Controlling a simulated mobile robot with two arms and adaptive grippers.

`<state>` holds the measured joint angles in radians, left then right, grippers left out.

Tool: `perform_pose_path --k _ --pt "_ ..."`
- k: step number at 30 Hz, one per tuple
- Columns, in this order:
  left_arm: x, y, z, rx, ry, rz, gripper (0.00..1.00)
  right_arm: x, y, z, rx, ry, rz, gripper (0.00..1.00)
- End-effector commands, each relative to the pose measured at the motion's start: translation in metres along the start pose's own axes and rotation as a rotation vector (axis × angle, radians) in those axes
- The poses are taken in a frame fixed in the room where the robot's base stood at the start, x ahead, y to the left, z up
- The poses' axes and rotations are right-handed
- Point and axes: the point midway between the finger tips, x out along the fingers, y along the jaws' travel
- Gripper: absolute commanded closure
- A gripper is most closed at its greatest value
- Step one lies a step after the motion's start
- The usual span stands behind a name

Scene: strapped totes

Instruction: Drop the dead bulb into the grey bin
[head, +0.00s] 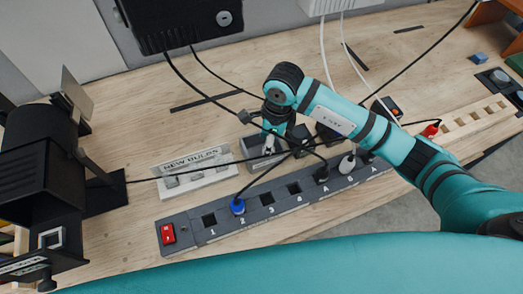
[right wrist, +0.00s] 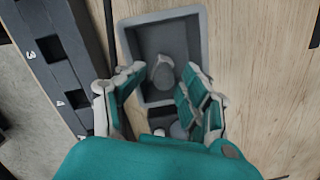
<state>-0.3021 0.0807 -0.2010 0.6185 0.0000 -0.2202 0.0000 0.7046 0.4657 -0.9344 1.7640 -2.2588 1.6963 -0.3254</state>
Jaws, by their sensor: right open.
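The grey bin (head: 250,148) stands on the wooden bench behind the long power strip. In the right wrist view its rim (right wrist: 160,15) frames a dark hollow. A pale grey bulb (right wrist: 163,72) lies inside it, apart from the fingers. My right gripper (head: 275,128) is over the bin, pointing down. In the right wrist view its fingers (right wrist: 163,78) are spread apart with nothing between the tips. A small rounded grey thing (right wrist: 180,130) shows between the fingers lower down; I cannot tell what it is. My left gripper is not in view.
The tray marked NEW BULBS (head: 195,170) sits left of the bin. The power strip (head: 270,205) runs along the front with a red switch (head: 168,233) and a blue plug (head: 237,205). Black cables cross near my right gripper. A black lamp-like device (head: 40,150) stands left.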

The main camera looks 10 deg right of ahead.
Motion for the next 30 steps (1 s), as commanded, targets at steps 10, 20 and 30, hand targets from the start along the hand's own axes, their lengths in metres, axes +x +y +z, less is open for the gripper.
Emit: perform_pose_path --k 10,20,30 --pt "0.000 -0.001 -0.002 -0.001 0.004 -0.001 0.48 -0.043 -0.002 0.000 0.001 0.000 -0.006 0.52" --pt "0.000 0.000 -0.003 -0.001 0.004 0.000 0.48 -0.105 -0.001 0.001 -0.001 0.001 -0.004 0.52" --pt "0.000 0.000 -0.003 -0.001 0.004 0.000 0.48 -0.120 0.001 0.001 0.000 0.001 0.000 0.52"
